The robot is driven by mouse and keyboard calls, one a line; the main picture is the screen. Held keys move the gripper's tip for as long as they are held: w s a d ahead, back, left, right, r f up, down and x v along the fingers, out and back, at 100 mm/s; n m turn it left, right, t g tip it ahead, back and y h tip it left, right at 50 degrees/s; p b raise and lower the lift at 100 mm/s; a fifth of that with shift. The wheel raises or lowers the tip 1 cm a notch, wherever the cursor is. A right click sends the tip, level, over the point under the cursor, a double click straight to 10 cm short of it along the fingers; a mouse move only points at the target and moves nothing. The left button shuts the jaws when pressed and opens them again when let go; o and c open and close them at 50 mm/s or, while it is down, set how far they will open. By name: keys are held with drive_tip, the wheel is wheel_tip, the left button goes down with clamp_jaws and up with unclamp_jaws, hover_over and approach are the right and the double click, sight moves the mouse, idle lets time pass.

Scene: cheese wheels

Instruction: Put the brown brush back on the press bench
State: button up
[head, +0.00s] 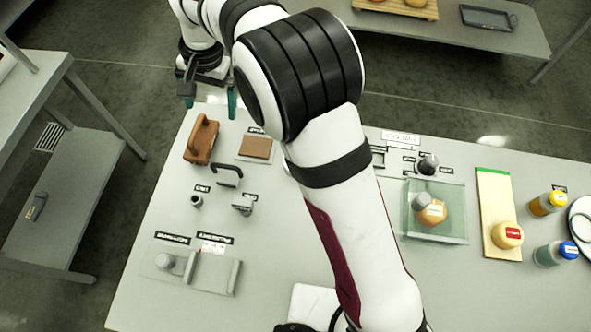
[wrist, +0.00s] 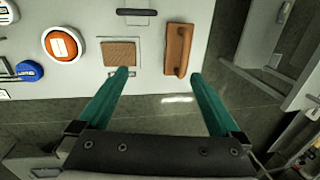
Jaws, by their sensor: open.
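The brown brush (head: 201,139), with a raised grip, rests on the grey bench (head: 150,215) near its far left corner. In the wrist view the brush (wrist: 178,48) lies just beyond my right-hand finger, close to the bench edge. My gripper (head: 211,98) is open and empty, with two teal fingers, at the far edge of the bench beyond the brush. In the wrist view my gripper (wrist: 159,75) points toward the brush and the brown pad. The fingers appear apart from the brush. Its underside is hidden.
A flat brown pad (head: 255,147) lies right of the brush, and a black handle (head: 228,172) stands in front. A clear tray (head: 435,213), wooden board (head: 496,205) and bottles stand at the right. My arm hides the bench's middle. A lower side table (head: 70,190) stands left.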

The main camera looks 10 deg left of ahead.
drive_tip(key=s+d+r+m, duration=0.15)
drive_tip(key=d+r, duration=0.25)
drive_tip(key=d, duration=0.5)
drive_tip(key=s+d+r+m, duration=0.1)
drive_tip(key=s+d+r, duration=0.25)
drive_tip(key=d, duration=0.55)
drive_tip(key=s+d+f+m, duration=0.1)
drive_tip(key=s+d, duration=0.5)
drive_tip(key=s, duration=0.3)
drive_tip(key=s+d+f+m, duration=0.1)
drive_tip(key=s+d, duration=0.6)
drive_tip(key=s, duration=0.1)
drive_tip(key=shift+s+f, duration=0.2)
drive_tip(key=shift+s, duration=0.15)
